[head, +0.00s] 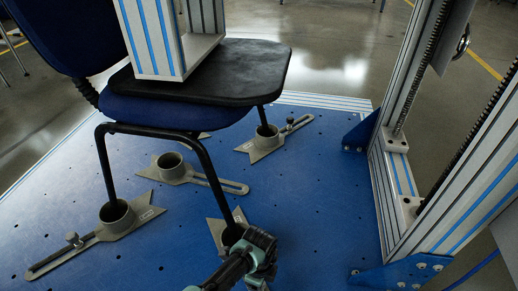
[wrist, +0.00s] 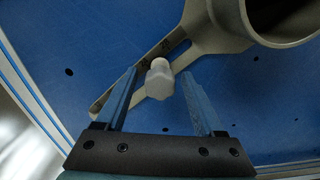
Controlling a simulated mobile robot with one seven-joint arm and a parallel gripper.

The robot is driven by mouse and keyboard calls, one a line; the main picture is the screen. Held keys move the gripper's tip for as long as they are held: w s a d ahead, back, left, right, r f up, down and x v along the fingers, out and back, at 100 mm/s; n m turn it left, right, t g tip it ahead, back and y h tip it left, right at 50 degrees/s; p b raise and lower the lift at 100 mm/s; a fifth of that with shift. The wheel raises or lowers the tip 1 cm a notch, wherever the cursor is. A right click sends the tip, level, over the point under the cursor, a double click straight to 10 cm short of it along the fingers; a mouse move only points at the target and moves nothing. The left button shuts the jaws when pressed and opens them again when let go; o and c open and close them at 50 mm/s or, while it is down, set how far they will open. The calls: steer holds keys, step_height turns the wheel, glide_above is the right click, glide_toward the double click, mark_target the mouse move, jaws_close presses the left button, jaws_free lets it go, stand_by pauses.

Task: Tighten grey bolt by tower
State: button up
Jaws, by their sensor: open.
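The grey bolt (wrist: 159,80) has a light knob head. It stands in the slotted arm of a grey foot clamp (wrist: 215,32), beside the clamp's round cup. In the wrist view my gripper (wrist: 160,73) is open, with one blue finger on each side of the bolt head and visible gaps to both. I cannot tell how deep the head sits between the fingers. In the head view my gripper (head: 262,252) is at the front chair-leg clamp (head: 216,234) and hides this bolt. The tower (head: 383,190) is an aluminium frame standing to the right.
A blue chair (head: 165,108) stands with its legs in clamp cups. Other clamps lie at left (head: 72,248), in the middle (head: 190,176) and at the back (head: 262,148). A blue tower bracket (head: 400,273) is at the lower right. The blue plate (head: 320,200) is clear between gripper and tower.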

steer(key=shift+s+d+r+n+p, duration=0.1)
steer(key=shift+n+p, duration=0.55)
steer(key=shift+n, duration=0.25)
steer(key=shift+n+p, duration=0.35)
steer(key=shift+n, duration=0.75)
jaws_close()
steer(key=m, duration=0.4)
steer(key=m+b, duration=0.1)
steer(key=m, duration=0.3)
